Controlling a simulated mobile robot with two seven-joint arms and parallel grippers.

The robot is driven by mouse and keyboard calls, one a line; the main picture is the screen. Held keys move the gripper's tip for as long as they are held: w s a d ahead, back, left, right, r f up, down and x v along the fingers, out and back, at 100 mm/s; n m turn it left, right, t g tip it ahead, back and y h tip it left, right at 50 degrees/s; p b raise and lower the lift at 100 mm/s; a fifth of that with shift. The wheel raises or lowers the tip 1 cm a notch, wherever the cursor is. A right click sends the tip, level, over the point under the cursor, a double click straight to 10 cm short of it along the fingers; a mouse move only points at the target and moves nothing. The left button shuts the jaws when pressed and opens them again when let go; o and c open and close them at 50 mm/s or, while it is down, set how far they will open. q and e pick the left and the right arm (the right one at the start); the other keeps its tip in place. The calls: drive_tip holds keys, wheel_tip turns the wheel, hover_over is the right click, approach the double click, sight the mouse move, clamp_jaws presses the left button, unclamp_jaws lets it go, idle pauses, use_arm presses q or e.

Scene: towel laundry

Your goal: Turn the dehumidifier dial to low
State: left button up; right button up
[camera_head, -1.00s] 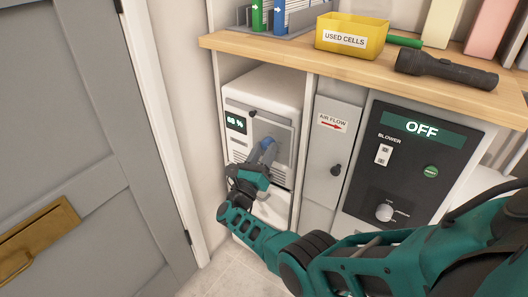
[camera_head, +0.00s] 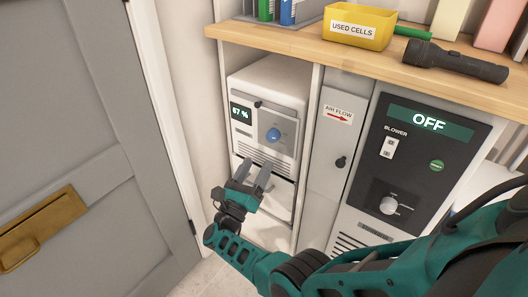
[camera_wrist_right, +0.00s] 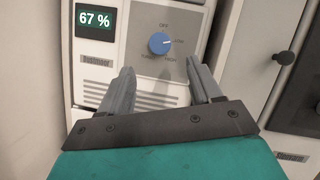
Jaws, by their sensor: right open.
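The dehumidifier (camera_head: 262,90) is a white box in the left bay under the counter, with a lit display. Its blue round dial (camera_head: 273,134) is uncovered on a grey panel. It also shows in the right wrist view (camera_wrist_right: 159,43), with OFF printed above it and other small labels to the right and below. A faint mark on the dial seems to face the right-hand label, but is too small to be sure. My right gripper (camera_head: 254,170) is open and empty, below and in front of the dial, apart from it. My left gripper is not in view.
A grey AIR FLOW door (camera_head: 328,150) with a black knob stands right of the dehumidifier. The blower panel (camera_head: 416,165) reads OFF and has its own white knob (camera_head: 389,205). A yellow USED CELLS bin (camera_head: 357,27) and a black flashlight (camera_head: 455,62) lie on the wooden counter above.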

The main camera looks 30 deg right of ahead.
drive_tip(key=shift+v, duration=2.15)
